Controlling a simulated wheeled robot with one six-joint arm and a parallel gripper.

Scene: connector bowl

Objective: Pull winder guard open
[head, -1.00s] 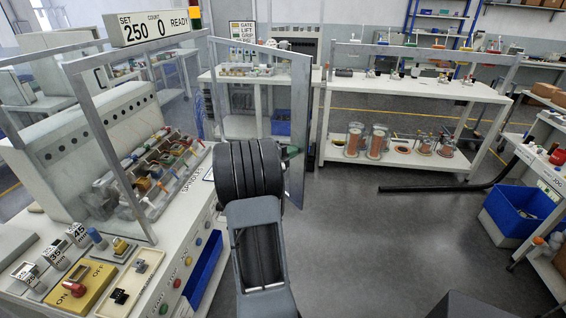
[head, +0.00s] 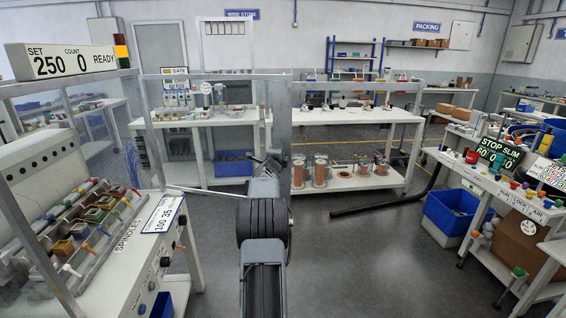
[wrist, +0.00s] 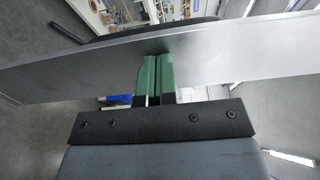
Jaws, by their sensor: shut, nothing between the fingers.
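The winder guard, a clear panel in a grey metal frame (head: 281,112), stands beyond the winder bench in the head view. It spans from near the bench to the middle of the picture. In the wrist view a broad grey metal bar (wrist: 225,55) crosses in front of my gripper. My gripper (wrist: 155,70) has green fingers, shut together with nothing between them. Their tips reach the bar's edge; I cannot tell whether they touch it. In the head view my gripper is mostly hidden behind my own wrist, close to the guard's upright post.
The winder bench with its spindle rack (head: 85,225) stands at left. White shelves (head: 345,128) stand behind the guard. A blue bin (head: 450,213) and a cluttered bench (head: 480,175) are at right. A black hose (head: 385,205) lies on otherwise clear floor (head: 370,265).

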